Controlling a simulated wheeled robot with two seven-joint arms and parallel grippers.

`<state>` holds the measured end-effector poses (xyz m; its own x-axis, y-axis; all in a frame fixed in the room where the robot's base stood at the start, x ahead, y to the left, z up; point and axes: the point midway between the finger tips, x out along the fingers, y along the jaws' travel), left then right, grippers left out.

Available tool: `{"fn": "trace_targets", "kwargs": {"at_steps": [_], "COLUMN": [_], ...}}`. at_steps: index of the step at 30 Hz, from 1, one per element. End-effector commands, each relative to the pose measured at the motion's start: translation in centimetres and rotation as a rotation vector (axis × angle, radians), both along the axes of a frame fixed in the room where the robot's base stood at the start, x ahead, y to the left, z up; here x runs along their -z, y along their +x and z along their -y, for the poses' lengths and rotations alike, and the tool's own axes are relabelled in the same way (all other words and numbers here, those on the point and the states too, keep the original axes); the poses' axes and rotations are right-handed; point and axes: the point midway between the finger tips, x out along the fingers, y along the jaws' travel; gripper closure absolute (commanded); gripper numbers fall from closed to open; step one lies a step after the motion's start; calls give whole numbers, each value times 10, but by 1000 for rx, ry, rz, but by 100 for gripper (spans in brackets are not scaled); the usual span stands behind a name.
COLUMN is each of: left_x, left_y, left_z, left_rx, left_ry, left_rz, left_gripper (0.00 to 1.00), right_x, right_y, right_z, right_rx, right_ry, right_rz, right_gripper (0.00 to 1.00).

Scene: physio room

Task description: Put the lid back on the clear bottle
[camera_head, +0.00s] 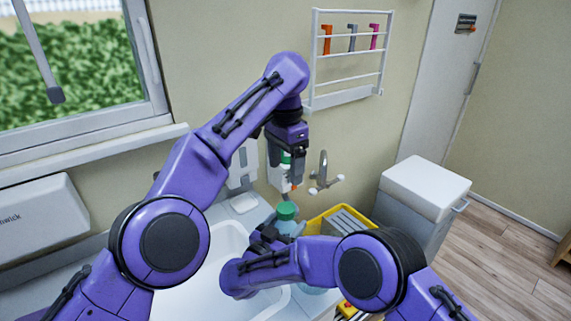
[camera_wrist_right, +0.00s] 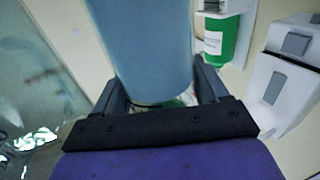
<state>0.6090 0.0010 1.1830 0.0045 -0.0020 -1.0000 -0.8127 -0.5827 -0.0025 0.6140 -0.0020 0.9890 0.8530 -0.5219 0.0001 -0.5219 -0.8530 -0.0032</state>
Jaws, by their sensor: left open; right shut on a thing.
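The bottle (camera_head: 287,226) is bluish and see-through, with a green lid (camera_head: 286,210) at its top. I cannot tell whether the lid is fully seated. My right gripper (camera_head: 272,236) is shut on the bottle and holds it roughly upright by the sink. In the right wrist view the bottle (camera_wrist_right: 143,45) stands between the fingers, its top out of frame. My left gripper (camera_head: 288,158) is open, pointing down above the lid and apart from it. Its fingertips are hard to make out against the wall dispensers.
A white sink (camera_head: 226,244) lies below my arms. A yellow crate (camera_head: 318,220) stands right of the bottle, near the tap (camera_head: 322,168). A green-labelled dispenser (camera_wrist_right: 222,40) and a white dispenser (camera_wrist_right: 284,75) hang on the wall. A white-lidded bin (camera_head: 425,188) stands at right.

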Motion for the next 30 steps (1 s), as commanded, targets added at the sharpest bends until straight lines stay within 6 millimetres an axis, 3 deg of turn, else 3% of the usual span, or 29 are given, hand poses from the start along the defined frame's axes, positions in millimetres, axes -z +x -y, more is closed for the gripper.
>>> {"fn": "trace_targets", "kwargs": {"at_steps": [2,3,5,6,17,30], "left_x": [0,0,0,0,9,61], "left_y": [0,0,0,0,0,0], "left_z": [0,0,0,0,0,0], "left_rx": [0,0,0,0,-1,-1], "left_ry": [0,0,-1,-1,-1,0], "left_rz": [0,0,-1,-1,-1,0], "left_gripper": [22,22,22,22,22,22], "right_x": [0,0,0,0,4,6], "right_y": [0,0,0,0,-9,-81], "right_z": [0,0,0,0,-6,-51], "right_rx": [0,0,0,0,-2,-1], "right_ry": [0,0,0,0,0,-1], "right_rz": [0,0,0,0,0,1], "right_gripper": [100,24,4,0,0,0]}}
